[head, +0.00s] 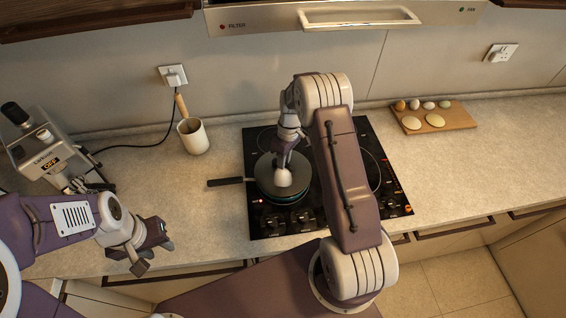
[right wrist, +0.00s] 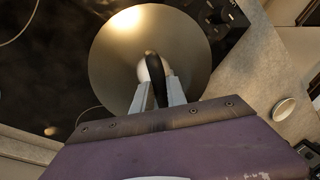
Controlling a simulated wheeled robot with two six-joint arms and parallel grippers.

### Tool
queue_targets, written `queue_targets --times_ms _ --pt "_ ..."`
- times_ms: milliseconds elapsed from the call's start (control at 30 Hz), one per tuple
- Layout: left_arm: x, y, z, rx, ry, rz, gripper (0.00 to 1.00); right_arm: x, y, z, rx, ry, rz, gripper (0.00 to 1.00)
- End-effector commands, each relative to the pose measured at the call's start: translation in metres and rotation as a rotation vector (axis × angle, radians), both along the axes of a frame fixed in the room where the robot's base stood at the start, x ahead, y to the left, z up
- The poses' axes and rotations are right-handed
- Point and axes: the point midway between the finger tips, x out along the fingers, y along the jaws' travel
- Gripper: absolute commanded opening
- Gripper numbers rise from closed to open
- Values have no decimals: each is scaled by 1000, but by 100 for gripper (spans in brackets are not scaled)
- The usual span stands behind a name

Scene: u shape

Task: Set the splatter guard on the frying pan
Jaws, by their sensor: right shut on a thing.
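The frying pan (head: 292,201) sits on the hob, its teal rim showing and a dark handle pointing left. The splatter guard (head: 265,170), a grey disc, lies over the pan and covers most of it. In the right wrist view the guard (right wrist: 115,65) is a wide metallic disc with a black looped handle (right wrist: 153,72). My right gripper (right wrist: 155,95) is shut on that handle. Whether the guard rests on the rim or hovers just above it, I cannot tell. My left gripper (head: 152,257) is open and empty over the counter's front edge at left.
The black hob (head: 262,222) has knobs along its front. A utensil crock (head: 194,137) stands left of it, and a coffee machine (head: 45,150) is at far left. A wooden board (head: 455,118) with eggs and flat rounds lies at right. Counter between is clear.

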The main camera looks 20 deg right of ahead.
Motion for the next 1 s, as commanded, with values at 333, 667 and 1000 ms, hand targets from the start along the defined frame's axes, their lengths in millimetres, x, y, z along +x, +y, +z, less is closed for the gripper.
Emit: queue_targets --times_ms 333,667,1000 --pt "0 0 0 0 0 0 36 0 0 0 1 -1 0 0" --pt "0 0 -4 0 0 0 36 0 -1 -6 0 -1 0 0" --pt "0 0 -4 0 0 0 36 0 -1 -6 1 -1 0 0"
